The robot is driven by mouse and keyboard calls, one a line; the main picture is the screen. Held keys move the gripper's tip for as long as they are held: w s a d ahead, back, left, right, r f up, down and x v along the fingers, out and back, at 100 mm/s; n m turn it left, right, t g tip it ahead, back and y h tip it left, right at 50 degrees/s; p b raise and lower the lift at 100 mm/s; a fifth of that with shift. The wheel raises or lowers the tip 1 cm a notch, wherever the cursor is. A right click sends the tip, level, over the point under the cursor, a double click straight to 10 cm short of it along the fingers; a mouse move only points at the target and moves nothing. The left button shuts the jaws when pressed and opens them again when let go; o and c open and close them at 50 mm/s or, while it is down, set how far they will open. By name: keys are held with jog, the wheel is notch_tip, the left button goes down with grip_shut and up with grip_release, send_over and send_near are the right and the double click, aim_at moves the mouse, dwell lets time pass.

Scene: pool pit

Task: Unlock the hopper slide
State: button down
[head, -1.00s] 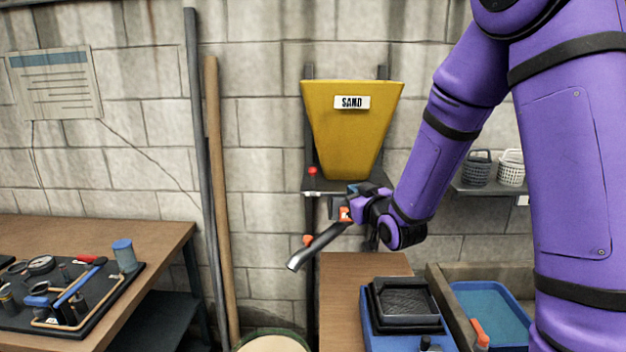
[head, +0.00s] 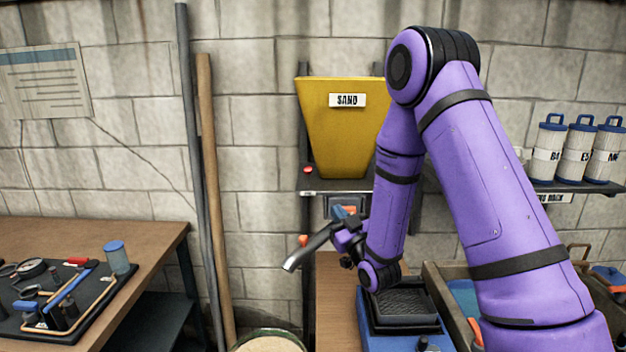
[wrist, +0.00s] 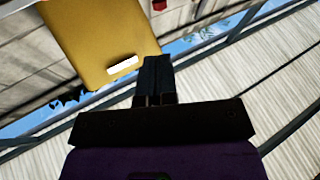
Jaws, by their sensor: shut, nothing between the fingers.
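The yellow sand hopper (head: 340,130) hangs on the block wall with a white SAND label. Below its shelf is a grey slide housing (head: 334,203) with an orange part (head: 345,212). A grey spout (head: 308,249) slopes down to the left under it. My gripper (head: 343,228) is shut and empty, close to the housing and the spout; I cannot tell whether it touches either. In the wrist view the shut fingers (wrist: 156,72) point up toward the hopper (wrist: 97,38). A red knob (head: 308,170) is by the hopper's lower left. An orange knob (head: 303,240) is beside the spout.
A workbench with a black tool tray (head: 60,302) is at left. Poles (head: 207,180) lean on the wall. A blue unit with a black tray (head: 400,306) is below my wrist. White canisters (head: 548,150) stand on the right shelf.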

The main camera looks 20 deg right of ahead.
aim_at(310, 173)
jog(key=x, duration=1.4)
jog(key=shift+r, duration=0.15)
